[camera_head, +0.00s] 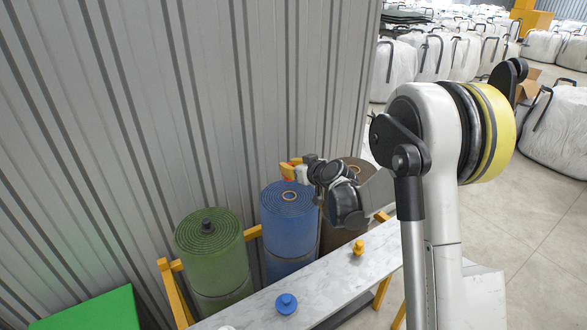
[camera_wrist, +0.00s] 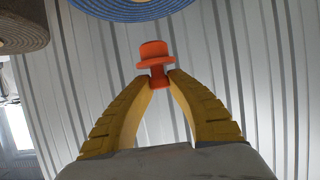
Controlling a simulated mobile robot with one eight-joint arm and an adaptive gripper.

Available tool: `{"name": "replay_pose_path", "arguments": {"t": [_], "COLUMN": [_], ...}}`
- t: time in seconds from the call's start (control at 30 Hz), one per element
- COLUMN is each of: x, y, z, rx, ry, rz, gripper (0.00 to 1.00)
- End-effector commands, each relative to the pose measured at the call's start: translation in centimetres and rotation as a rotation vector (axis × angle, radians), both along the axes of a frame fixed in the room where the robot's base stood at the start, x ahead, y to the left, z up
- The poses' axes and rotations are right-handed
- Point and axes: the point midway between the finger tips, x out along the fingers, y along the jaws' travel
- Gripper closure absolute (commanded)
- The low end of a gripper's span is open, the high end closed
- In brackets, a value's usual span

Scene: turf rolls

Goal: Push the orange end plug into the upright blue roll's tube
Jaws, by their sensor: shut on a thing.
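The blue roll (camera_head: 287,235) stands upright between the green and brown rolls, with its tube opening (camera_head: 289,195) showing on top. My gripper (camera_head: 290,166) is behind and above the blue roll's top in the head view. In the wrist view my gripper (camera_wrist: 158,77) is shut on the orange end plug (camera_wrist: 156,56), its fingertips on the narrow stem. The plug's flange and head stick out past the tips.
The green roll (camera_head: 212,265) has a dark plug (camera_head: 207,226) in its top. The brown roll (camera_head: 335,236) is partly behind my arm. A blue plug (camera_head: 286,304) and a yellow plug (camera_head: 359,247) stand on the pale bench (camera_head: 325,285). A corrugated wall (camera_head: 200,110) rises behind the rolls.

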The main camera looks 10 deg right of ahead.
Motion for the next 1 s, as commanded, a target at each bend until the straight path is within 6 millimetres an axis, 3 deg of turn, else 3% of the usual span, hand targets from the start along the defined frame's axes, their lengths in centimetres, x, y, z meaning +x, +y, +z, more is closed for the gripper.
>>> {"name": "replay_pose_path", "arguments": {"t": [0.4,1.0], "x": [-0.1,-0.1], "y": [0.0,0.0], "z": [-0.3,-5.6], "rx": [0.000,0.000], "ry": [0.000,0.000], "rz": [-0.001,-0.001], "gripper": [1.00,1.00]}}
